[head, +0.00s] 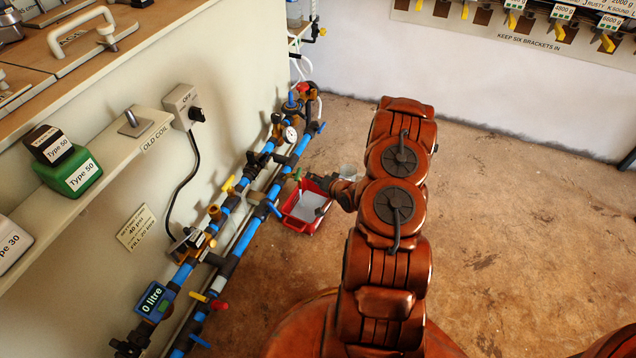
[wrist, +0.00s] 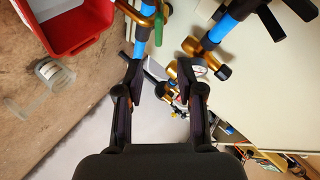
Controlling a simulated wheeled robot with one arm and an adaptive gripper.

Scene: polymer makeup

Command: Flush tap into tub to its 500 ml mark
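A red tub (head: 291,218) with a whitish inside stands on the floor beside the blue pipes; it also shows at the top left of the wrist view (wrist: 88,47). No 500 ml mark is readable on it. A small green-handled tap (head: 297,174) appears just above the tub's far edge. My gripper (head: 322,181) is close to the tub and the pipes, its fingers small and dark in the head view. In the wrist view my gripper (wrist: 160,72) is open, with nothing between its fingertips; pipe fittings lie beyond them.
Blue pipes (head: 239,245) with yellow and red handles run along the left wall. A meter (head: 152,299) on them reads "0 litre". A clear cup (head: 348,171) stands behind my wrist, also in the wrist view (wrist: 54,73). The floor to the right is clear.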

